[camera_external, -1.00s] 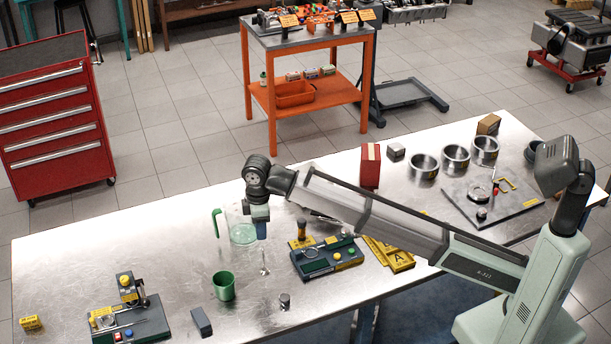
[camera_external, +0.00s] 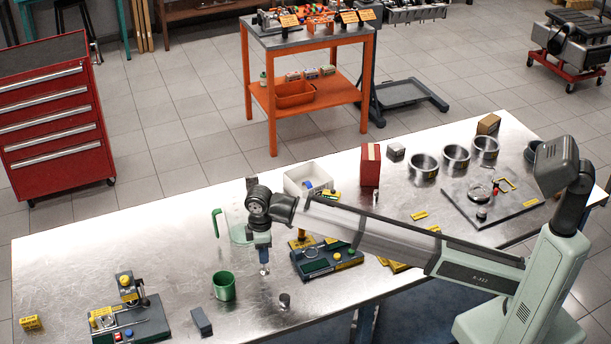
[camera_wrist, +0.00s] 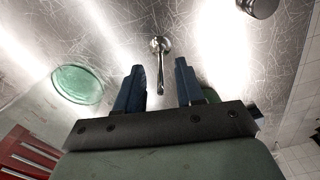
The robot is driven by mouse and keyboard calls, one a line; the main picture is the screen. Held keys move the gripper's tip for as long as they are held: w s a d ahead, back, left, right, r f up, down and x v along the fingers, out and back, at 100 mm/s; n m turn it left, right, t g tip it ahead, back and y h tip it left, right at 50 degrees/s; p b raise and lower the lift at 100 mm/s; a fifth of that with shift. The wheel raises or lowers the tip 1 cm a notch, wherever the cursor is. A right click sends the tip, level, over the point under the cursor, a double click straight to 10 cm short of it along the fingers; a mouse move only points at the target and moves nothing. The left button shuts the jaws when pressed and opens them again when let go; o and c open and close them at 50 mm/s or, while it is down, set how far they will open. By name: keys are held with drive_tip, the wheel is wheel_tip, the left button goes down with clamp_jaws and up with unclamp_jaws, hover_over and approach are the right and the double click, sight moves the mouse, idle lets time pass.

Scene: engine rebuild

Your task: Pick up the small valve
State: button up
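The small valve (camera_wrist: 160,70) is a shiny metal piece with a round head and a thin stem. In the wrist view it lies between the fingertips in the picture, with its head a little beyond them. In the outside view its bright head (camera_external: 265,270) shows right below my gripper (camera_external: 264,260), and the rest is hard to make out. In the wrist view my gripper (camera_wrist: 159,72) is open, with two blue fingers apart and clear gaps on both sides of the stem. I cannot tell how high the fingertips are above the bench.
A clear jug with a green handle (camera_external: 216,222) stands close behind my gripper. A green mug (camera_external: 224,286) stands to the left and a small metal cylinder (camera_external: 284,300) to the front right. A dark fixture (camera_external: 328,262) is at the right. A white box (camera_external: 297,184) stands behind.

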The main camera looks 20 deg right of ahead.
sight(264, 268)
drive_tip(key=shift+f, duration=1.8)
clamp_jaws()
